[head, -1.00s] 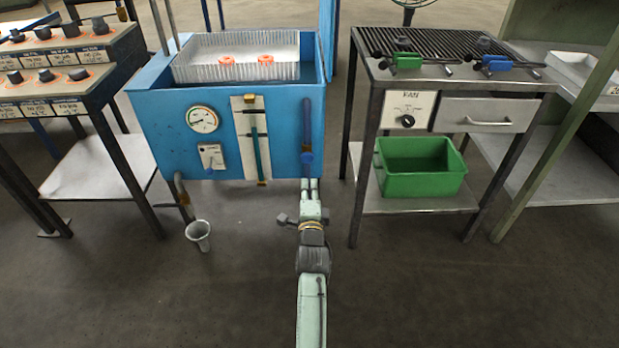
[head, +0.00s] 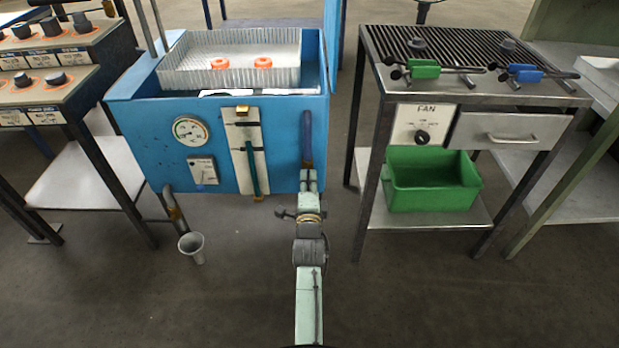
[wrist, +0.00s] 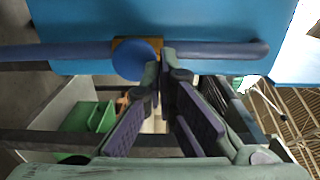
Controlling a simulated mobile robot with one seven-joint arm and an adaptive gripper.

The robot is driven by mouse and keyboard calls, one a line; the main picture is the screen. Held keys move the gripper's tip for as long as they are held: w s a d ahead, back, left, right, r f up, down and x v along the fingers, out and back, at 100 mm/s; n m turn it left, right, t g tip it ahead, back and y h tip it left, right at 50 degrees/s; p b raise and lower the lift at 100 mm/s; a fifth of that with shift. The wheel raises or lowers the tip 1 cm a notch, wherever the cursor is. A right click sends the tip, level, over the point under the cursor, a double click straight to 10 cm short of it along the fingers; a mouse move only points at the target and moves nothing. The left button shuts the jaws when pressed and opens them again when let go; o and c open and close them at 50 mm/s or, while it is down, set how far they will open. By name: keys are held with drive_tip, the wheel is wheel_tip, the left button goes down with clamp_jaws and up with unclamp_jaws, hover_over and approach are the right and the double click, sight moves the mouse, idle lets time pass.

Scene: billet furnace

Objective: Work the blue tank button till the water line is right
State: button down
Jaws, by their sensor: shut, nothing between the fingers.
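The blue tank (head: 225,165) stands ahead, with a dial gauge (head: 190,130) and a sight tube (head: 252,165) on a pale strip. A teal column shows in the lower part of the tube; its exact level against the marks is too small to read. In the wrist view a round blue button (wrist: 136,58) sits on a brass block in line with a blue pipe (wrist: 215,55). My gripper (wrist: 167,62) is shut and empty, its fingertips right beside the button; I cannot tell whether they touch it. In the head view my gripper (head: 309,178) is at the pipe's lower end and hides the button.
A tray (head: 230,75) with two orange rings sits over the tank. A small lever panel (head: 202,171) is on the tank front. A grill table with a green bin (head: 432,190) is at right, a knob bench (head: 50,65) at left.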

idle(0.3)
drive_tip(key=shift+w, duration=0.95)
drive_tip(key=shift+r, duration=0.15)
idle(1.3)
